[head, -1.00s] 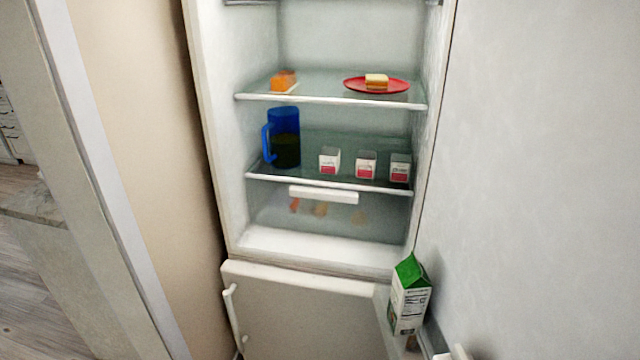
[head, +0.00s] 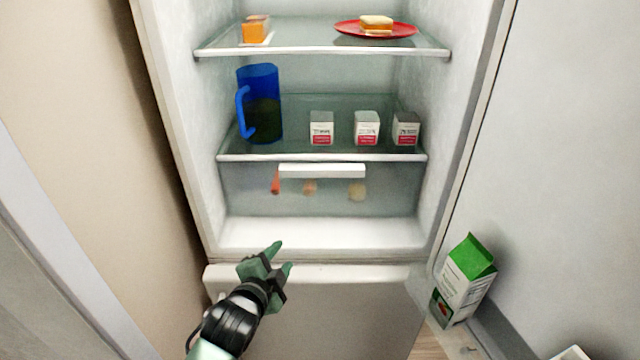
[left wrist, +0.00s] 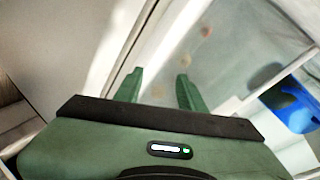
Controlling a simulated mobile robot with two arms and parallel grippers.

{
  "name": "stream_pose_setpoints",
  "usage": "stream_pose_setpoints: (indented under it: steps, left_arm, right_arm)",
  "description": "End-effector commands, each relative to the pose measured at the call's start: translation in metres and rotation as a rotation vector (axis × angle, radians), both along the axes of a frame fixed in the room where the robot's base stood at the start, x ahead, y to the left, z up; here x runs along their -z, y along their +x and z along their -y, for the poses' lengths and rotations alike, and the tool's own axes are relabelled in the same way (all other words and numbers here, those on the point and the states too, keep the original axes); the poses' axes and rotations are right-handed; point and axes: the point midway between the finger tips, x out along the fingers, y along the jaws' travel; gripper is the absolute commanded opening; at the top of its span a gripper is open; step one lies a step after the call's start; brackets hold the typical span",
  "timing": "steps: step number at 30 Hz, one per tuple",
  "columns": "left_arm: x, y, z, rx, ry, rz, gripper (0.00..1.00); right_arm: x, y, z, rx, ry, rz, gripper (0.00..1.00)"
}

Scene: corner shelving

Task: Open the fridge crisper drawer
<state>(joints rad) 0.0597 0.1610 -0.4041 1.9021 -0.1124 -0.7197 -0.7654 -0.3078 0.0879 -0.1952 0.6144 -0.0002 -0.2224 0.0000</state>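The crisper drawer (head: 330,202) is a clear bin below the lower glass shelf, with a white bar handle (head: 322,171) along its top front edge. It is closed, and blurred orange and tan items show through its front. My left gripper (head: 279,255) is in front of the fridge, below and left of the handle, near the bottom sill. In the left wrist view its two green fingers (left wrist: 158,84) are apart with nothing between them, pointing toward the clear drawer front (left wrist: 205,50). My right gripper is not in view.
The lower shelf (head: 300,157) holds a blue pitcher (head: 262,115) and three small cartons (head: 366,128). The upper shelf (head: 300,50) holds a red plate with a sandwich (head: 376,26) and an orange item (head: 256,30). A green-topped carton (head: 464,280) stands in the open door at right.

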Motion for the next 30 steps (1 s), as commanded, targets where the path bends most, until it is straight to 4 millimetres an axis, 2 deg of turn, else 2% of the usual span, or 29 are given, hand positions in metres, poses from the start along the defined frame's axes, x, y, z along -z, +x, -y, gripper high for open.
stream_pose_setpoints:
  steps: [1,3,6,9,14,24,30]
  left_arm:
    - [-0.031,0.019,0.012,0.055,0.068,0.110,0.40]
    - [-0.062,0.037,0.028,0.120,0.161,0.241,0.40]
    - [-0.096,0.054,0.046,0.185,0.271,0.387,0.40]
    - [-0.115,0.063,0.057,0.221,0.338,0.476,0.40]
    - [-0.123,0.078,0.066,0.233,0.365,0.511,0.40]
    - [-0.122,0.126,0.085,0.232,0.362,0.507,0.40]
    - [-0.121,0.136,0.090,0.232,0.361,0.506,0.40]
  right_arm:
    - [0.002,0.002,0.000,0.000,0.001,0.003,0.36]
    - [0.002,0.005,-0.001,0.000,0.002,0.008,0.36]
    - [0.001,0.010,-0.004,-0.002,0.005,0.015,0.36]
    - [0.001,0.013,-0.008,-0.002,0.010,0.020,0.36]
    - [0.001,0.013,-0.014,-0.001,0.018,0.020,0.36]
    - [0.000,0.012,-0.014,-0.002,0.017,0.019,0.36]
    - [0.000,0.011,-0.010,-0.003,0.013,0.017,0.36]
